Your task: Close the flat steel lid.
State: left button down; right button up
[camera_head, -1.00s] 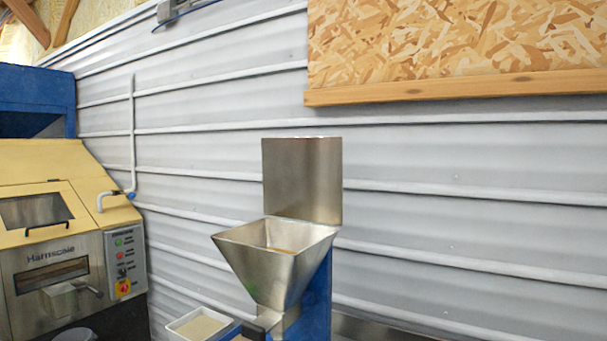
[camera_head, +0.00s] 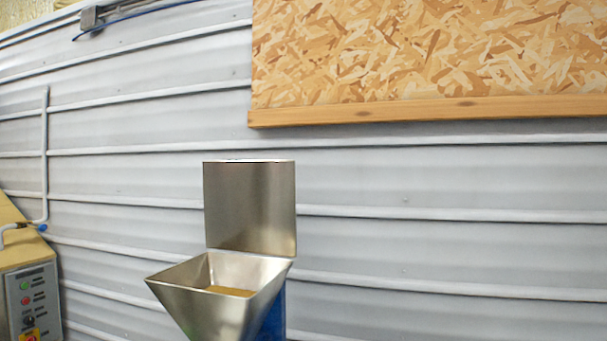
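The flat steel lid (camera_head: 250,207) stands upright at the back edge of the steel hopper (camera_head: 207,303). It is open, and the hopper's mouth is uncovered. Tan material (camera_head: 231,291) shows inside the hopper. The lower part of the hopper is cut off by the bottom of the view. Neither of my grippers is in view.
A yellow and grey machine with a button panel (camera_head: 33,300) stands at the left edge. A ribbed metal wall (camera_head: 430,230) runs behind the hopper, with a chipboard panel (camera_head: 430,55) at the upper right. A blue support (camera_head: 273,315) shows under the hopper.

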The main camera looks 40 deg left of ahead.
aim_at(249, 206)
jog(key=j+z, duration=0.15)
jog(key=j, duration=0.3)
jog(key=k+j+z, duration=0.1)
jog(key=j, duration=0.35)
jog(key=k+j+z, duration=0.15)
jog(key=j, duration=0.3)
jog(key=j+z, duration=0.1)
jog(key=j, duration=0.35)
jog(key=k+j+z, duration=0.15)
jog(key=j, duration=0.3)
jog(key=k+j+z, duration=0.15)
jog(key=j, duration=0.25)
